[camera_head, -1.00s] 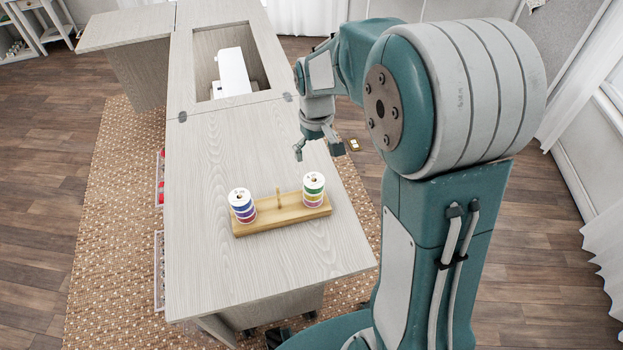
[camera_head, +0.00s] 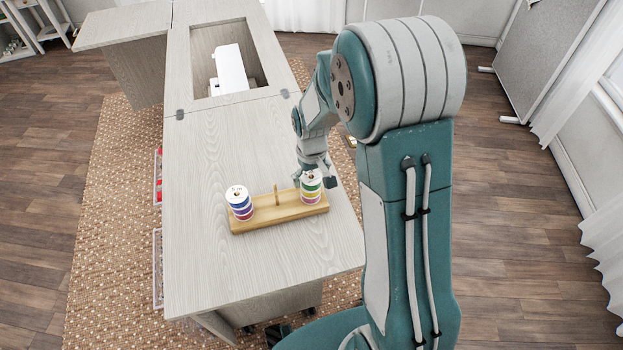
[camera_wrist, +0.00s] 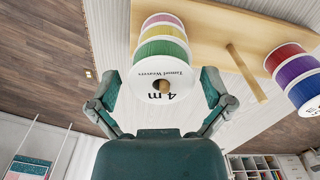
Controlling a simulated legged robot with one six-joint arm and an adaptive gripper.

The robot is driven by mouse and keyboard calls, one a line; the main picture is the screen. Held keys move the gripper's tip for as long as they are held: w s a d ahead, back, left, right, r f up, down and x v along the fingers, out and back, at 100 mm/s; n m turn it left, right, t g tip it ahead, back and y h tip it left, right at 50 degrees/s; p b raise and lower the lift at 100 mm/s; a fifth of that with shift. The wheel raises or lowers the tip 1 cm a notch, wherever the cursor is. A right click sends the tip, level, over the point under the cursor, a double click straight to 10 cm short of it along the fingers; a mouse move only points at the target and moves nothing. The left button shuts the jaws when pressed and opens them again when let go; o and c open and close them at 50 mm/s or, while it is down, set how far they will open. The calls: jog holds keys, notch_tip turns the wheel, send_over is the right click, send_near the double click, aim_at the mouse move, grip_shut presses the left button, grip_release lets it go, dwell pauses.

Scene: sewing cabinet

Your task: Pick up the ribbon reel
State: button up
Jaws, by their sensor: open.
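Two stacks of ribbon reels stand on a wooden peg rack (camera_head: 276,214) on the cabinet top. The right stack (camera_head: 311,189) shows a white-faced reel on top, with green, yellow and pink-purple ribbon below; in the wrist view its top reel (camera_wrist: 160,74) has a printed white face. The left stack (camera_head: 239,202) has blue, purple and red ribbon, and it shows at the right of the wrist view (camera_wrist: 293,75). A bare peg (camera_head: 276,195) stands between them. My gripper (camera_wrist: 161,92) is open, its fingers at either side of the right stack's top reel; whether they touch it is unclear.
A white sewing machine (camera_head: 230,68) sits in the opening at the far end of the cabinet. The cabinet top (camera_head: 215,150) is clear around the rack. Bins with red items (camera_head: 158,175) hang along the cabinet's left side.

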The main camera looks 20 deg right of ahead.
jog(key=shift+c, duration=0.3)
jog(key=shift+a, duration=0.1)
jog(key=c, duration=0.8)
notch_tip(320, 180, up, 10)
jog(key=shift+r, duration=0.1)
